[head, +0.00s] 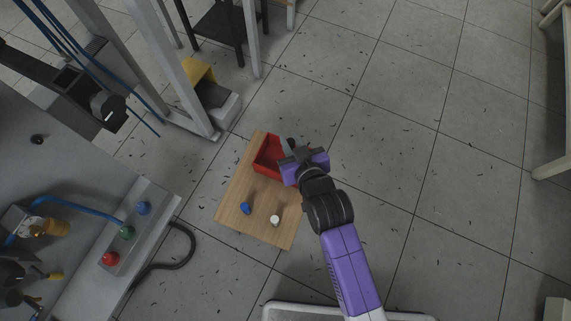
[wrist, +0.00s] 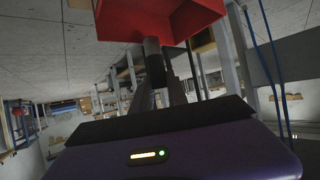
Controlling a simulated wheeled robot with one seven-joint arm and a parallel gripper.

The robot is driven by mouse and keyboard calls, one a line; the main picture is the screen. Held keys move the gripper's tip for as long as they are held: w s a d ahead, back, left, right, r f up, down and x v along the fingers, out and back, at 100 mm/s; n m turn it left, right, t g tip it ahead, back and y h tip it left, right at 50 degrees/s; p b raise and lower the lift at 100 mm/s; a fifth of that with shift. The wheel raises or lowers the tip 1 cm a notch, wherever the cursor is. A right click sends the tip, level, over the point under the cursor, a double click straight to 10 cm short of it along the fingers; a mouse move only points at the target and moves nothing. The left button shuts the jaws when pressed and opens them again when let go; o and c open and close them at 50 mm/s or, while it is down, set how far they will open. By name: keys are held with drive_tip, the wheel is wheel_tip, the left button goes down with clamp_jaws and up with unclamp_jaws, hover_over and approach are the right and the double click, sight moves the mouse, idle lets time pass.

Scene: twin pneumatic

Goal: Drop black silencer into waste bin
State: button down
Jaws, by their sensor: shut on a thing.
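My gripper (head: 290,152) is shut on the black silencer (head: 291,142) beside the red waste bin (head: 261,160). In the head view it overlaps the bin's right side and hides part of it. In the wrist view the silencer (wrist: 154,62) is a dark cylinder between my gripper's fingers (wrist: 160,85). Its upper end in that view meets the edge of the red bin (wrist: 185,22). I cannot tell whether it touches the bin, or how high it is above it.
The bin stands on a wooden board (head: 230,205), which also bears a blue piece (head: 246,208) and a white piece (head: 275,220). A grey machine table (head: 60,185) with coloured buttons is at left, and a metal frame (head: 185,65) stands behind. The tiled floor (head: 440,170) at right is open.

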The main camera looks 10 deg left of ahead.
drive_tip(key=shift+a+f+b, duration=0.1)
drive_tip(key=shift+f+b, duration=1.4)
drive_tip(key=shift+f, duration=0.4)
drive_tip(key=c, duration=1.2)
unclamp_jaws()
drive_tip(key=shift+c, duration=0.2)
drive_tip(key=p+v, duration=0.3)
drive_tip(key=v, duration=0.4)
drive_tip(key=shift+s+r+p, duration=0.2)
drive_tip(key=shift+s+p, duration=0.15)
